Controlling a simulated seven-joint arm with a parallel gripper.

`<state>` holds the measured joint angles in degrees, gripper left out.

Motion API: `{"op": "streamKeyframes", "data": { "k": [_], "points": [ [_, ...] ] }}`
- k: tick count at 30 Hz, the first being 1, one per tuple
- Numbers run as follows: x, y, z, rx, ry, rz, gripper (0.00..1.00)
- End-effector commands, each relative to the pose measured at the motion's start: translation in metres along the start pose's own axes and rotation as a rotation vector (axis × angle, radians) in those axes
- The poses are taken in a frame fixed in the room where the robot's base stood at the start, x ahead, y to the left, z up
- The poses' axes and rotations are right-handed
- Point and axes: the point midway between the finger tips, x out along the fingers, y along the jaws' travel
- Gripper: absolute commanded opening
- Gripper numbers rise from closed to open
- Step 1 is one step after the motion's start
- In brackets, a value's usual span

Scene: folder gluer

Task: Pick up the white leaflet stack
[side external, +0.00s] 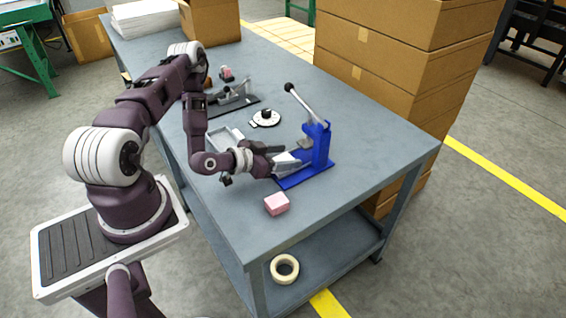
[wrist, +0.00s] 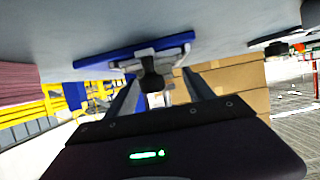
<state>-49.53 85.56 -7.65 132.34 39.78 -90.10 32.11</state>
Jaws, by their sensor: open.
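A white stack of flat sheets (side external: 145,18), which looks like the leaflet stack, lies at the far left end of the grey table (side external: 350,130). It is far from my gripper (side external: 294,160) and I cannot make it out in the wrist view. My gripper is open, low over the near part of the table, beside a blue lever press (side external: 318,150). In the wrist view the open fingers (wrist: 162,88) point toward the blue press base (wrist: 135,48), with a black knob (wrist: 152,80) showing between them. I see nothing held.
A grey tray (side external: 226,139), a round white disc with a black knob (side external: 265,118) and a dark lever tool (side external: 235,97) stand behind my gripper. Cardboard boxes (side external: 400,75) are stacked along the right side.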

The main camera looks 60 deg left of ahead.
Motion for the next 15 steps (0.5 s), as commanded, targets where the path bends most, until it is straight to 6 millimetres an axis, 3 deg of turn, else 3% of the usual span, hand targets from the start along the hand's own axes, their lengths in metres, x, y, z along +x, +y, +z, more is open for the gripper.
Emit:
{"op": "streamKeyframes", "data": {
  "k": [4, 12, 13, 15],
  "points": [
    [-0.0003, 0.0001, 0.0000, 0.000, 0.000, 0.000, 0.58],
    [-0.0005, 0.0002, 0.0001, 0.000, -0.001, 0.001, 0.05],
    [-0.0005, 0.0002, 0.0001, 0.000, -0.001, 0.001, 0.00],
    [-0.0005, 0.0002, 0.0000, 0.000, 0.000, 0.001, 0.00]
  ]
}}
